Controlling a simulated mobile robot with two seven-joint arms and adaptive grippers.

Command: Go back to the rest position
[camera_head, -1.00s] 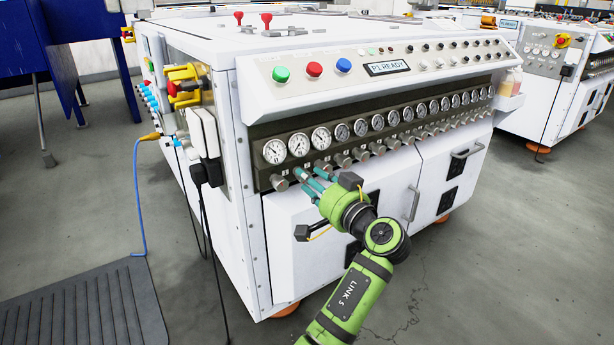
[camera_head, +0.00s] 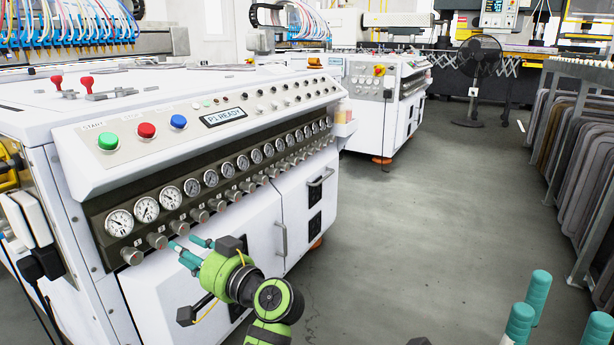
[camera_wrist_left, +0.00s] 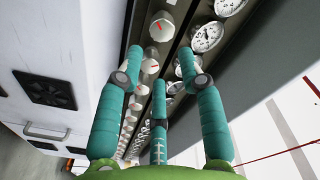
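My left gripper (camera_head: 184,245) has teal fingers on a green arm. In the head view it is just below the row of grey knobs (camera_head: 157,240) on the white machine's front. In the left wrist view its fingers (camera_wrist_left: 159,65) are spread with nothing held between them; knobs (camera_wrist_left: 162,27) show beyond them. I cannot tell whether a fingertip touches a knob. My right gripper (camera_head: 555,312) shows at the bottom right corner of the head view as separate teal fingers, spread and empty. The rest of it is out of frame.
The white machine (camera_head: 175,285) fills the left, with gauges, coloured buttons and a "P1 READY" display (camera_head: 224,116). A second machine (camera_head: 372,110) and a black fan (camera_head: 478,70) stand behind. A rack of panels (camera_head: 580,150) lines the right. Grey floor (camera_head: 420,220) between is clear.

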